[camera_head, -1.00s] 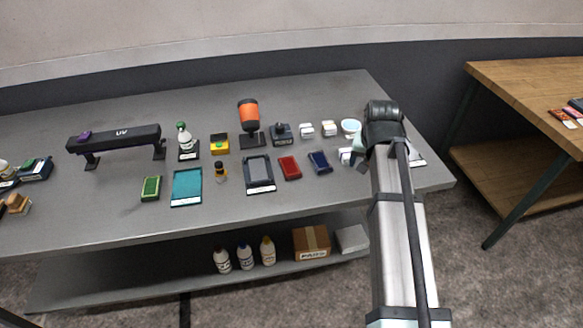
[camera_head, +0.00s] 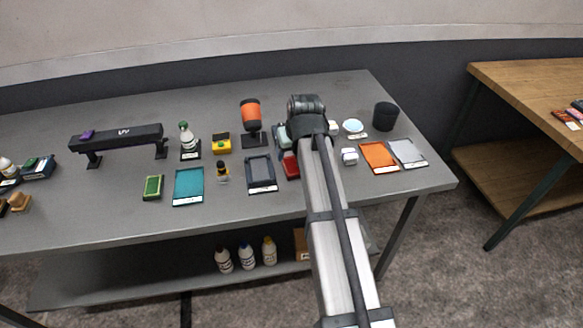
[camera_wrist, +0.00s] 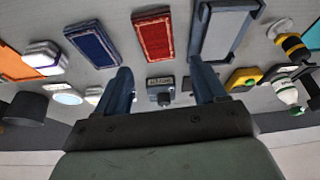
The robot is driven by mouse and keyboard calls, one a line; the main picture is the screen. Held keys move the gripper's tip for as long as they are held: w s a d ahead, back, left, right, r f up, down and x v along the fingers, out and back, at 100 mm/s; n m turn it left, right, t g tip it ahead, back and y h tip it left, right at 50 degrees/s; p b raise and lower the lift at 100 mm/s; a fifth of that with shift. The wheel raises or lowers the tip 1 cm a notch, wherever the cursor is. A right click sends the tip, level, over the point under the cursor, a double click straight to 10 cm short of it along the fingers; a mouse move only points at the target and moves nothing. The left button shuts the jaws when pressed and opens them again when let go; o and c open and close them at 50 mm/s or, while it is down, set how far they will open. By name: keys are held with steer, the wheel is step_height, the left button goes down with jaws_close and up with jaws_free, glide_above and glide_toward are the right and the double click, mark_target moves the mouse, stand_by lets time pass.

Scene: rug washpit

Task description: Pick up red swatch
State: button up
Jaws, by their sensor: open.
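The red swatch (camera_head: 290,167) is a small flat rectangle with a pale border, lying on the grey table and partly hidden by my arm in the head view. In the wrist view the red swatch (camera_wrist: 154,37) lies beyond my fingertips, between the blue swatch and a dark-framed grey tray. My gripper (camera_wrist: 160,80) is open and empty, its two blue fingers spread apart and not touching the swatch. In the head view my arm hides the fingers.
The blue swatch (camera_wrist: 92,43) lies close beside the red one. The grey tray (camera_head: 261,175) is on its other side. A white block (camera_head: 349,156), an orange tray (camera_head: 379,156) and a black cup (camera_head: 385,116) stand to the right. Bare table lies in front.

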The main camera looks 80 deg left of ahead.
mark_target(291, 163)
steer(key=shift+x, duration=3.95)
steer(key=shift+w+a, duration=0.1)
steer(key=shift+w, duration=0.05)
steer(key=c, duration=0.8)
steer(key=shift+c, duration=0.2)
step_height(291, 163, up, 9)
steer(key=s+m, duration=0.1)
steer(key=s, duration=0.8)
steer(key=shift+s+a, duration=0.15)
steer(key=shift+s, duration=0.2)
